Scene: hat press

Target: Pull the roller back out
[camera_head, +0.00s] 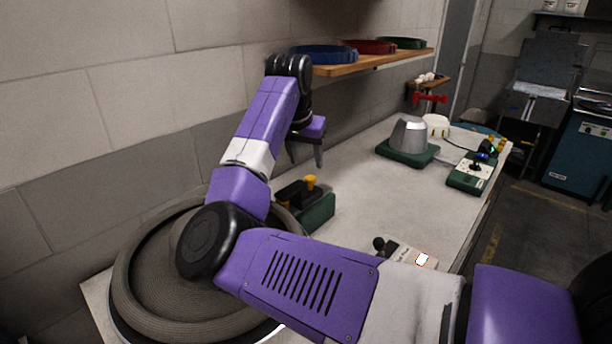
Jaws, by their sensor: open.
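A dark unit with a yellow knob (310,181) on a green block (318,212) stands at the right edge of the round grey hat form (135,262). It looks like the roller unit. Its dark part reaches left towards the hat form's rim; my arm hides part of this, so I cannot tell whether it touches. My gripper (306,162) is open and empty. Its dark fingers point down above the table's back edge, above the knob and apart from it.
A wall shelf (375,62) with blue, red and green bands is close behind my wrist. A metal cone on a green base (408,152) and a control box (470,172) stand farther right. A small box with a dark knob (405,254) sits nearer. The table's middle (365,195) is clear.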

